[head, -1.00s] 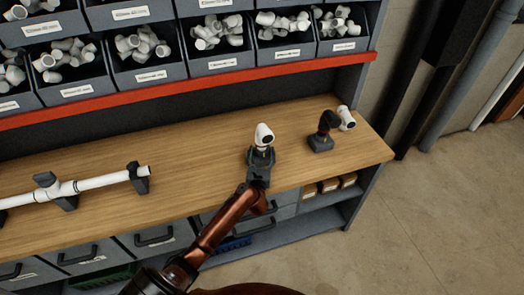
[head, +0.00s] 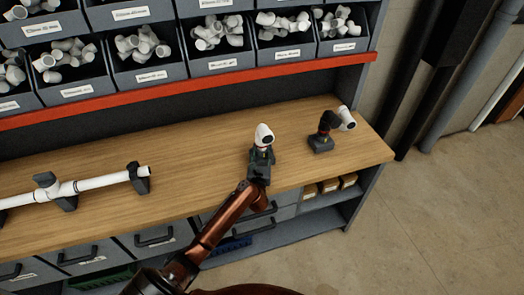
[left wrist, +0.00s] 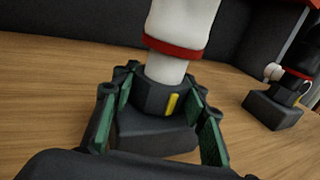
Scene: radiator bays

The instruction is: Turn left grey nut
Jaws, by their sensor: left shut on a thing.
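The left grey nut (left wrist: 152,97) is a dark grey collar with a yellow stripe, around the base of an upright white pipe fitting (left wrist: 183,25) with a red band. The fitting also shows in the head view (head: 264,134), standing on a dark block near the bench's front. My left gripper (head: 261,158) reaches in from the front. In the left wrist view its green-padded fingers (left wrist: 158,92) lie on both sides of the nut, shut on it. The stripe faces the camera, right of the nut's middle. My right gripper is not in view.
A second dark block with a black and white fitting (head: 321,142) stands to the right on the wooden bench (head: 205,165). A white pipe assembly (head: 95,183) lies in holders at the left. Bins of white fittings (head: 150,75) sit above a red shelf edge (head: 190,82).

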